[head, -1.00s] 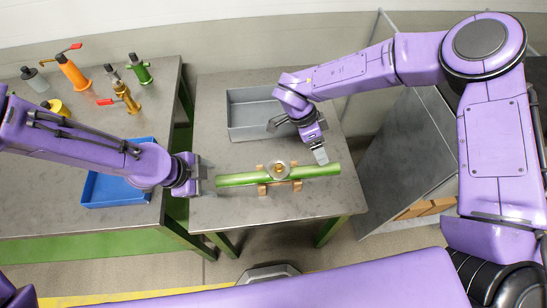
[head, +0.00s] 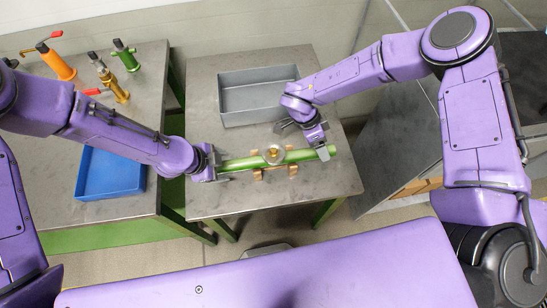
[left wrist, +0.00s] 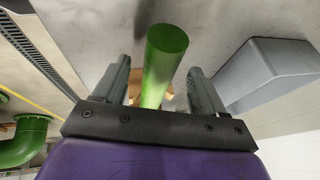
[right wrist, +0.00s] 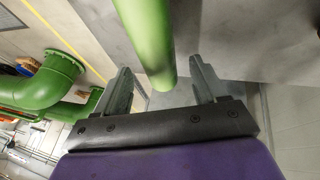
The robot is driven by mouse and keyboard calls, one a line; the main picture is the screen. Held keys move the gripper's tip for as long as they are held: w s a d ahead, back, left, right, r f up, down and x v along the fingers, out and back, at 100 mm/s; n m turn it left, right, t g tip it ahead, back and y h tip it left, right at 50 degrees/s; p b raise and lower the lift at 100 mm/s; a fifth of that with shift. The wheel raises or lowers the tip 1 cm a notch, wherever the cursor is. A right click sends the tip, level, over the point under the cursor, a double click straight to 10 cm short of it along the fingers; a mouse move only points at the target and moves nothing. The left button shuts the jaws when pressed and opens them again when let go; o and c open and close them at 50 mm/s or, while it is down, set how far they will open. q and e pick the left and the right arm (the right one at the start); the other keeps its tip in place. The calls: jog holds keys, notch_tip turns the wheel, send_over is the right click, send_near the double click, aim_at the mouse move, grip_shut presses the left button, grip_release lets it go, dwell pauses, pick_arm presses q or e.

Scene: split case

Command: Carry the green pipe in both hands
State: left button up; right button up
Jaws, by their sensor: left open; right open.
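My left gripper (head: 222,166) is open at the pipe's left end. In the left wrist view the pipe (left wrist: 162,62) stands between the two open fingers (left wrist: 160,82), with a gap on both sides. My right gripper (head: 322,152) is open at the pipe's right end. In the right wrist view the pipe's end (right wrist: 155,55) shows between the open fingers (right wrist: 160,80), nearer the middle than either finger.
A grey bin (head: 250,112) stands behind the pipe on the same table. A blue tray (head: 108,185) and several valve-like parts, one orange (head: 56,65), are on the left table. A dark grey slanted panel (head: 395,140) stands at the right. The table front is clear.

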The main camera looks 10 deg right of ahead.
pick_arm(q)
jog(key=shift+w+d+f, duration=0.1)
jog(key=shift+d+f, duration=0.15)
jog(key=shift+f, duration=0.4)
pick_arm(e)
jog(key=shift+s+d+f, duration=0.2)
jog(key=shift+s+f, duration=0.05)
jog(key=shift+f, duration=0.35)
pick_arm(q)
jog(key=shift+w+f, duration=0.1)
jog(key=shift+w, duration=0.05)
pick_arm(e)
jog(key=shift+w+f, duration=0.1)
jog(key=shift+f, duration=0.05)
pick_arm(q)
grip_shut()
pick_arm(e)
grip_shut()
